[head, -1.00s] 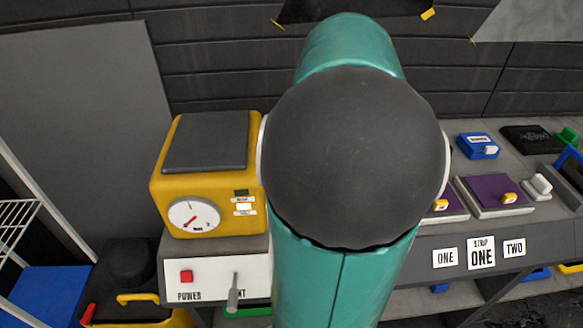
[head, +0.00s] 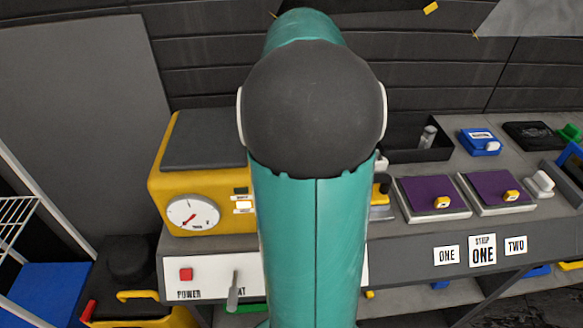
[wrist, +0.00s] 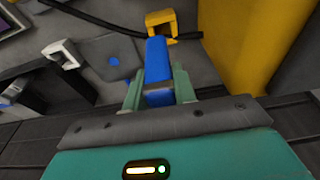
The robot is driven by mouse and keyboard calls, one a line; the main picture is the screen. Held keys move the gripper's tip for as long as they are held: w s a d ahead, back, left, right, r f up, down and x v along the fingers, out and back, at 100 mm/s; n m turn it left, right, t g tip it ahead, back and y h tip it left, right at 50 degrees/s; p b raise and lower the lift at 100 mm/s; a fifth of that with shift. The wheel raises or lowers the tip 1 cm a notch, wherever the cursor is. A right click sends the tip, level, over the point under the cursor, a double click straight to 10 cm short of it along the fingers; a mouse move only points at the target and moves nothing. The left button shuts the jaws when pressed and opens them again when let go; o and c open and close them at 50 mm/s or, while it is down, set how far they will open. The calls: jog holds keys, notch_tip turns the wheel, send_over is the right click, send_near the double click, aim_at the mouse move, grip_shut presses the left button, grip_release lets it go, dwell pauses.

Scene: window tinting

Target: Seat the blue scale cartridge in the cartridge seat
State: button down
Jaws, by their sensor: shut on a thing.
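The blue cartridge (wrist: 157,62) is a long blue block in the wrist view, pointing away from me. My gripper (wrist: 158,88) is shut on it, with a green finger on each side. A yellow bracket (wrist: 161,20) overlaps the block's far end; I cannot tell whether they touch. A grey plate with a blue dot (wrist: 113,61) lies left of the block. I cannot tell whether the plate or the bracket is the cartridge seat. The yellow scale (head: 195,190) stands on the bench in the head view. My arm hides the gripper and cartridge there.
A black cable (wrist: 100,22) crosses by the bracket, and a yellow wall (wrist: 245,40) rises close on the right. In the head view, purple-topped pads (head: 433,193), a blue labelled box (head: 480,143) and a black tray (head: 440,154) stand right of my arm.

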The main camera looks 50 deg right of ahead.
jog(key=shift+w+d+f, duration=0.1)
jog(key=shift+w+f, duration=0.05)
jog(key=shift+w, duration=0.6)
notch_tip(320, 180, down, 10)
jog(key=shift+w+r, duration=0.1)
jog(key=shift+f, duration=0.2)
jog(key=c, duration=1.1)
grip_release()
jog(key=shift+c, duration=0.2)
jog(key=r, duration=0.4)
jog(key=s+a+r, duration=0.1)
jog(key=r, duration=0.3)
jog(key=a+r, duration=0.1)
jog(key=r, duration=0.3)
jog(key=shift+s, duration=0.4)
